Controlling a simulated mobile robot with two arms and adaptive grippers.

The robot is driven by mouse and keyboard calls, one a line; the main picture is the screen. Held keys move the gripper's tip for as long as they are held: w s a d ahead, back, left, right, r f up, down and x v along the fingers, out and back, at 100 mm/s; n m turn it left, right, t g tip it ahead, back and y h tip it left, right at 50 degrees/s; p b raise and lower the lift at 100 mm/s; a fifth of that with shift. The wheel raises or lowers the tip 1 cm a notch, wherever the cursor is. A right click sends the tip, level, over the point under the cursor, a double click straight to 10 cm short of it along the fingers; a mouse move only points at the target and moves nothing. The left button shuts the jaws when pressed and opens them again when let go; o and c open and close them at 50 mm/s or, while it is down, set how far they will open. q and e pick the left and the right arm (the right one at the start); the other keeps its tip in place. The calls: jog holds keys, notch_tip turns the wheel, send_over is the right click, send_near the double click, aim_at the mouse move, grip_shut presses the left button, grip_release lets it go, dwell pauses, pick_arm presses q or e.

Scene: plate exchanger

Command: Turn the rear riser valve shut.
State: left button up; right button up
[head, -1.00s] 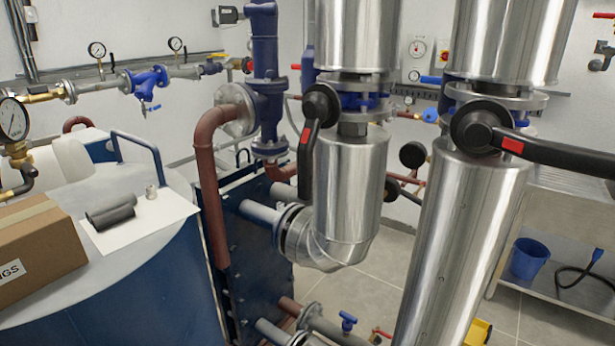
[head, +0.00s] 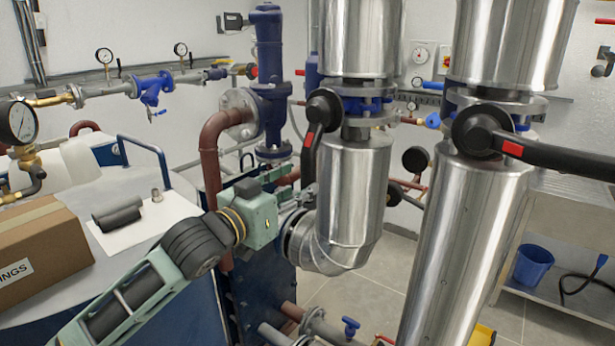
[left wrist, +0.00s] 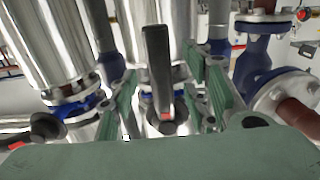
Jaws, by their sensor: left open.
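The rear riser valve is the farther, left one on a metal-clad riser in the head view. Its black lever (head: 311,150) with a red mark hangs down from a round black hub (head: 323,108). My left gripper (head: 301,192) is at the lower end of this lever, in front of the riser. In the left wrist view the lever (left wrist: 156,65) stands between the green fingers of my open left gripper (left wrist: 162,88), with no clear contact. Its hub (left wrist: 168,126) is partly hidden by the gripper body. My right gripper is not in view.
The nearer riser (head: 463,240) has a similar lever (head: 560,157) pointing right. A blue pump or valve body (head: 270,75) and a red-brown pipe (head: 211,185) stand left of the rear riser. A cardboard box (head: 40,255) sits on the tank top at left.

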aim_at(304, 181)
pick_arm(q)
jog(key=shift+p+x, duration=0.55)
jog(key=shift+x, duration=1.8)
grip_shut()
